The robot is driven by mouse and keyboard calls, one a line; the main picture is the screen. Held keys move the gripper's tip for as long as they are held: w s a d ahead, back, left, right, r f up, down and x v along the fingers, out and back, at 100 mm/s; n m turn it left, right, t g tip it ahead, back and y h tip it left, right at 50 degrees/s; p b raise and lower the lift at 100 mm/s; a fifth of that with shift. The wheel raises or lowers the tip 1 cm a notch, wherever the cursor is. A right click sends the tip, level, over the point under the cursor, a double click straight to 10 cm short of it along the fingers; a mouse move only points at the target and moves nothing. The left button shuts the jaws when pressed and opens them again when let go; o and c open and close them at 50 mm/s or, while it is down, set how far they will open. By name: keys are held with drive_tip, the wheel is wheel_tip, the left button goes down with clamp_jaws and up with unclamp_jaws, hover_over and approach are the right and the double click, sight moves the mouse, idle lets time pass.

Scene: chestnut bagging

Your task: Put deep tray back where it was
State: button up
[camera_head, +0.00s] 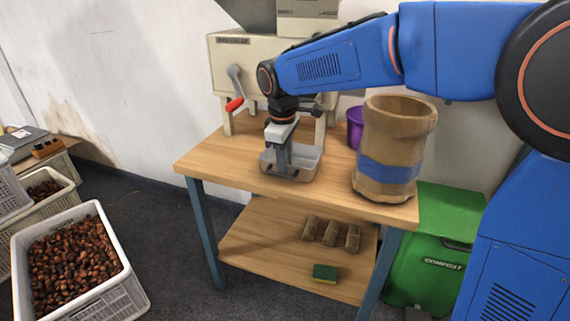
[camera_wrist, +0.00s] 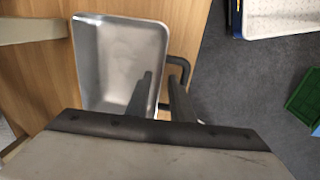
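The deep tray (camera_head: 268,166) is a grey metal tray with a dark handle. It appears to rest on the wooden table below the machine. In the wrist view the tray (camera_wrist: 88,60) is empty, with its handle (camera_wrist: 186,68) on the right side. My gripper (camera_head: 284,170) reaches down at the tray's near side. In the wrist view my gripper (camera_wrist: 161,80) has its fingers apart, one over the inside of the tray and one outside its right wall, by the handle. A gap shows between the fingers, and I see no clear contact with the wall.
The machine (camera_head: 228,75) with a red-handled crank (camera_head: 235,103) stands behind the tray. A sack with a blue band (camera_head: 388,172) and a purple container (camera_head: 355,125) stand to the right. Chestnut crates (camera_head: 130,290) are on the left floor, a green compost bin (camera_head: 440,225) at right.

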wheel_tip(320, 180, up, 12)
drive_tip(key=s, duration=0.1)
drive_tip(key=shift+s+a, duration=0.15)
drive_tip(key=shift+a, duration=0.05)
idle(0.4)
drive_tip(key=shift+r, duration=0.1)
